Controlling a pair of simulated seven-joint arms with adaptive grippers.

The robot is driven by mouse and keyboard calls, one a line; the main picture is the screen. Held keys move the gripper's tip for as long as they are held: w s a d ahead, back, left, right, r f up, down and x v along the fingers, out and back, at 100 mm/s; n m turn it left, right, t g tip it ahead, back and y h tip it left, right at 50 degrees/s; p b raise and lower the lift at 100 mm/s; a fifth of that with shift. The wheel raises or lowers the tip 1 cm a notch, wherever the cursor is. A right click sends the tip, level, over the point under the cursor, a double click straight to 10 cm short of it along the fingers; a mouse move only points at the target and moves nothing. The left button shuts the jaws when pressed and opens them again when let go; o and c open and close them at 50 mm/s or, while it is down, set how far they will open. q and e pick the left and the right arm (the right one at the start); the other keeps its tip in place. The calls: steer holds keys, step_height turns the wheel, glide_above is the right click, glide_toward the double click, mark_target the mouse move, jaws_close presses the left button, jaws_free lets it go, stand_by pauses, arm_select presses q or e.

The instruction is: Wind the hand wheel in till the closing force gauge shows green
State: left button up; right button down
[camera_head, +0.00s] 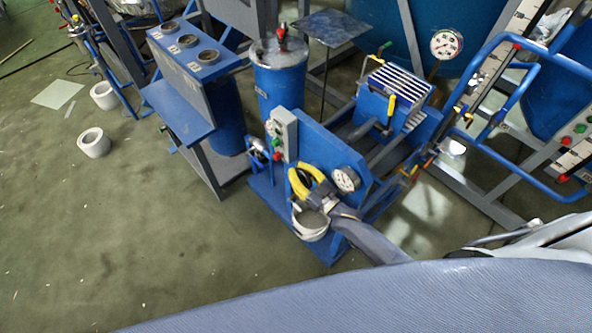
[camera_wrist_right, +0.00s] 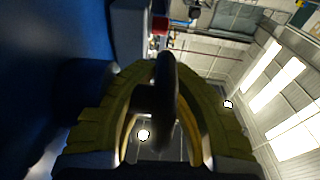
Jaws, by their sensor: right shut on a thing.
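My right gripper (camera_head: 300,178) has yellow fingers and is at the front face of the blue press frame (camera_head: 322,143). In the right wrist view its fingers (camera_wrist_right: 163,72) curve around a dark bar (camera_wrist_right: 165,100), which looks like part of the hand wheel, and are shut on it. The rest of the wheel is mostly hidden by the gripper. A small white round gauge (camera_head: 346,180) sits on the frame just right of the gripper. Its needle and colours are too small to read. My left gripper is not in view.
A larger dial with red marks (camera_head: 446,43) stands at the back right. A grey button box (camera_head: 283,135) is on the frame left of the gripper. A blue cylinder (camera_head: 278,82) stands behind. Blue tube rails (camera_head: 503,168) are at right. Green floor is open at lower left.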

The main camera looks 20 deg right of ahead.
mark_target(312, 186)
steer(key=shift+r, duration=0.1)
steer(key=c, duration=1.5)
jaws_free()
steer(key=shift+o, duration=0.2)
steer(key=v, duration=1.2)
